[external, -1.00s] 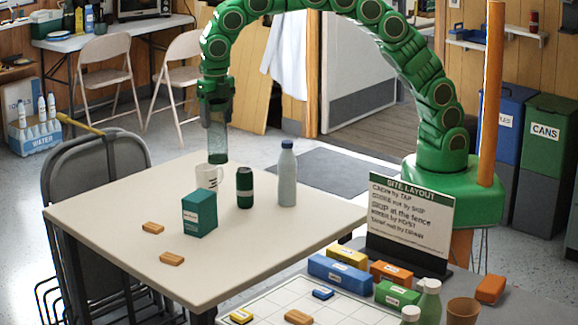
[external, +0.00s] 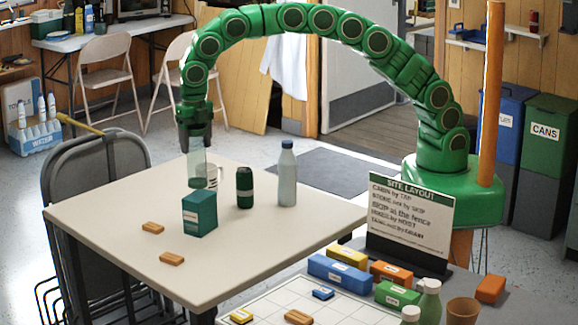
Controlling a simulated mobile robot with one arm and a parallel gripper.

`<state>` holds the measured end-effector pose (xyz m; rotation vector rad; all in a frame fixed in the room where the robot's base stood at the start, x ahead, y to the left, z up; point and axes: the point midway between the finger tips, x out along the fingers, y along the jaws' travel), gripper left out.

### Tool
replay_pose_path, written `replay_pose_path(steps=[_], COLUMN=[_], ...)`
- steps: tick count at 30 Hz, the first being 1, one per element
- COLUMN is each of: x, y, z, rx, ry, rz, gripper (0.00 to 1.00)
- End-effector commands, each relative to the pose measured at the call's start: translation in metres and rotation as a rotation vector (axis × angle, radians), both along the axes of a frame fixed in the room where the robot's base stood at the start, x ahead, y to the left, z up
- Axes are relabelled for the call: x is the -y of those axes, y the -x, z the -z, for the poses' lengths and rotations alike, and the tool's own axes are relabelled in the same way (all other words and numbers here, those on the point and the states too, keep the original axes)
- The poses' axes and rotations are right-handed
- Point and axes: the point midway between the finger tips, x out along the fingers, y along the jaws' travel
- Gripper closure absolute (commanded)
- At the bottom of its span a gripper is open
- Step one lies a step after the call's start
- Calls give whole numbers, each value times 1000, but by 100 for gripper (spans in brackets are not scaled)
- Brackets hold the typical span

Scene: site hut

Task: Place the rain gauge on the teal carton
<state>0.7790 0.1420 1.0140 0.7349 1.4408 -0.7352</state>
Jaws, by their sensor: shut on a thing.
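The rain gauge (external: 196,165) is a clear, greyish-green tube held upright in my gripper (external: 195,128). My gripper is shut on its upper part, pointing down. The teal carton (external: 199,214) stands on the cream table with a pale label on its front. The gauge's lower end shows just above the carton's top in the picture, overlapping the white mug behind. I cannot tell whether the gauge touches the carton or is right over it.
The white mug (external: 213,176) is partly hidden behind the gauge. A dark green can (external: 244,188) and a pale bottle (external: 287,175) stand to the right. Two small orange-brown blocks (external: 172,258) (external: 153,228) lie at the front left of the table (external: 270,240).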

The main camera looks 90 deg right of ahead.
Motion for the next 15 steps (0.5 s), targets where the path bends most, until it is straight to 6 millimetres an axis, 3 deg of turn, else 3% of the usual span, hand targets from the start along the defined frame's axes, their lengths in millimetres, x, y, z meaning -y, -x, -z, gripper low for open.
replay_pose_path(steps=[6, 15], x=[0, 0], y=[2, 1], z=[26, 28], rx=[-7, -2], ry=[1, 0], rz=[-1, 0], gripper=[81, 81])
